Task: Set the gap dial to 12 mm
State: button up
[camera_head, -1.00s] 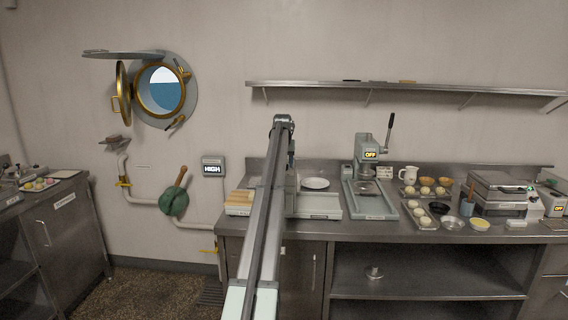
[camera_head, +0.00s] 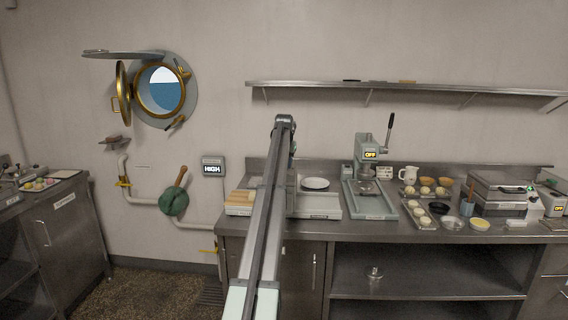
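No gap dial can be made out in this view. A pale machine with a flat bed (camera_head: 318,207) stands on the steel counter, partly hidden behind my arm; I cannot tell whether a dial is on its covered part. A grey-green press (camera_head: 367,150) with a raised black lever and an OFF display stands to its right. My arm runs up the middle of the picture and bends down behind itself near the machine. My gripper is hidden behind the arm, so its fingers do not show.
A shelf (camera_head: 400,88) runs above.

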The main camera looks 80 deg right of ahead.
jog(key=m, duration=0.4)
jog(key=shift+s+t, duration=0.15)
jog(key=shift+t, duration=0.15)
jog(key=m, duration=0.5)
jog(key=shift+a+h, duration=0.1)
jog(key=shift+h, duration=0.2)
jog(key=o, duration=1.1)
jog(key=shift+c, duration=0.2)
jog(key=v, duration=1.3)
jog(key=shift+s+a+r, duration=0.2)
jog(key=shift+s+r, duration=0.1)
